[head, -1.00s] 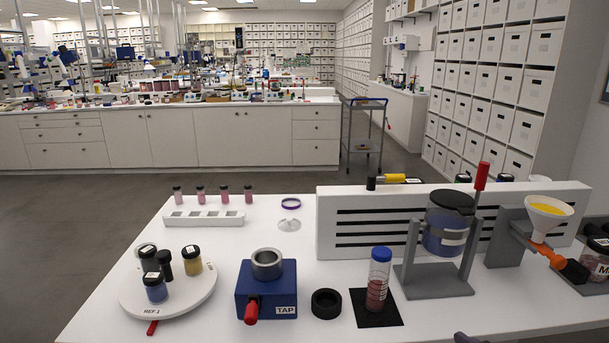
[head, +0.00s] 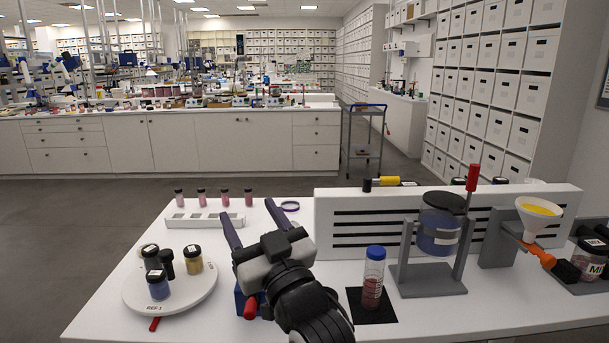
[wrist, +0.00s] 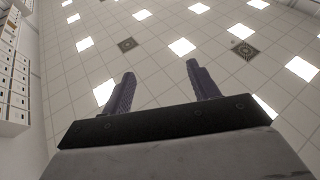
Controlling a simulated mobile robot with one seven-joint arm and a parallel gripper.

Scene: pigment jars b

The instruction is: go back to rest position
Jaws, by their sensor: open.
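My gripper (head: 250,218) is raised over the front middle of the white table in the head view. Its two purple-grey fingers are spread and nothing is between them. In the wrist view my gripper (wrist: 158,90) also shows open and empty, with the tiled ceiling and its lights behind it. My gripper and arm hide most of the blue TAP block (head: 240,299); its red knob (head: 251,307) shows just left of my arm.
A round white turntable (head: 196,294) with several dark-capped jars is at left. A white rack (head: 203,220) stands behind it. A blue-capped tube (head: 373,278) on a black mat, a grey stand with a jar (head: 439,235) and a funnel (head: 538,214) are to the right.

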